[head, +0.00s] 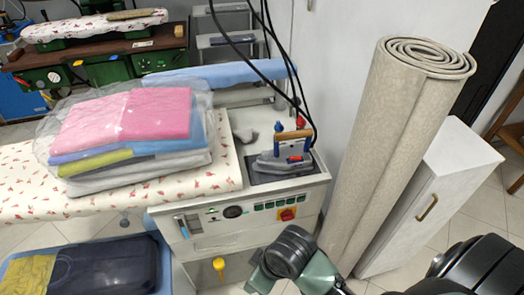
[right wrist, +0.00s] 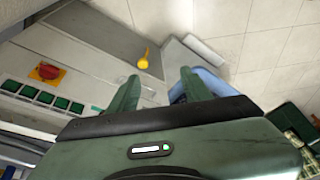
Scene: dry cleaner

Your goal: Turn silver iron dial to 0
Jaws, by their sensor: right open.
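My left gripper is not in view.
The station's front panel has a red knob on a yellow plate (head: 287,214), green switches (right wrist: 45,97) and a yellow handle (right wrist: 143,60) below. Bagged folded laundry (head: 130,130) lies left of the iron. A rolled carpet (head: 395,140) and white cabinet (head: 440,195) stand right.

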